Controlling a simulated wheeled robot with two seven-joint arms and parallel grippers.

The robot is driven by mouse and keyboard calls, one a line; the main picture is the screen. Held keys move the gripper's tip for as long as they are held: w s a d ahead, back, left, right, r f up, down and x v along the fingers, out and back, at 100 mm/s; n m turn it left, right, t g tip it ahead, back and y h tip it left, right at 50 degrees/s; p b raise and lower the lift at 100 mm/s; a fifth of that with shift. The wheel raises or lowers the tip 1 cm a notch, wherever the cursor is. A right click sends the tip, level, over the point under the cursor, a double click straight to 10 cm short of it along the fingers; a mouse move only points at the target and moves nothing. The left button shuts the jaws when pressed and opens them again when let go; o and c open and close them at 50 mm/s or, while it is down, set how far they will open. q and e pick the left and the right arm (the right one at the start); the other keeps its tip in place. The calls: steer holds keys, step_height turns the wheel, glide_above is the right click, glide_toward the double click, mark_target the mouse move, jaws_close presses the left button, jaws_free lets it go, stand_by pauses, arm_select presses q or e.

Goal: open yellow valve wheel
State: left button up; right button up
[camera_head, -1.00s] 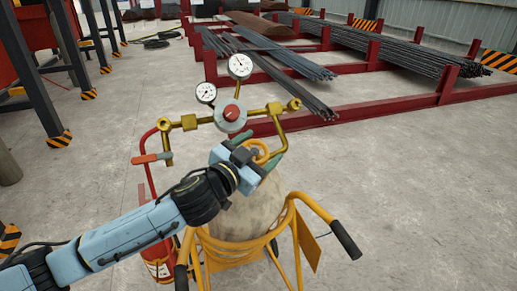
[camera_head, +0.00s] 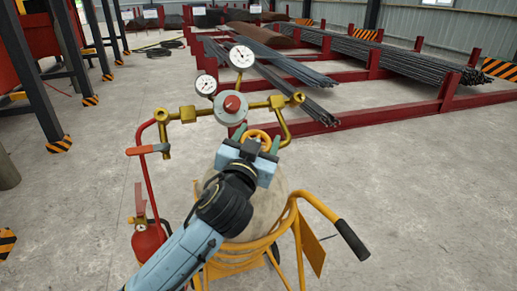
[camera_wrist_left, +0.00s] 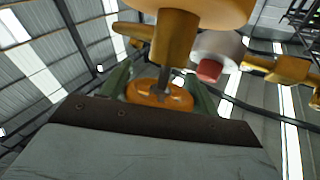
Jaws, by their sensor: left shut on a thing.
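The yellow valve wheel (camera_head: 258,137) is a small orange-yellow ring on top of the tank (camera_head: 272,200), below the gauges. My left gripper (camera_head: 254,143) reaches it from the front, with one finger on each side. In the left wrist view the wheel (camera_wrist_left: 160,94) sits between the two green fingers, and the gripper is shut on it. A brass valve body (camera_wrist_left: 172,40) is beyond the wheel. The gripper body hides part of the tank top. My right gripper is not in view.
A yellow cart (camera_head: 300,228) with black handles holds the tank. A red extinguisher (camera_head: 148,240) stands at left. Rebar racks (camera_head: 380,118) are behind; open floor lies right.

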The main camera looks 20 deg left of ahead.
arm_select(q)
steer(key=shift+r+n+y, duration=0.1)
steer(key=shift+n+y, duration=0.2)
steer(key=o, duration=1)
steer(key=shift+c, duration=0.2)
steer(key=s+f+b, duration=0.1)
steer(key=s+b, duration=0.1)
steer(key=s, duration=1.1)
steer(key=shift+s+d+f, duration=0.15)
steer(key=shift+d+f, duration=0.05)
steer(key=shift+f, duration=0.2)
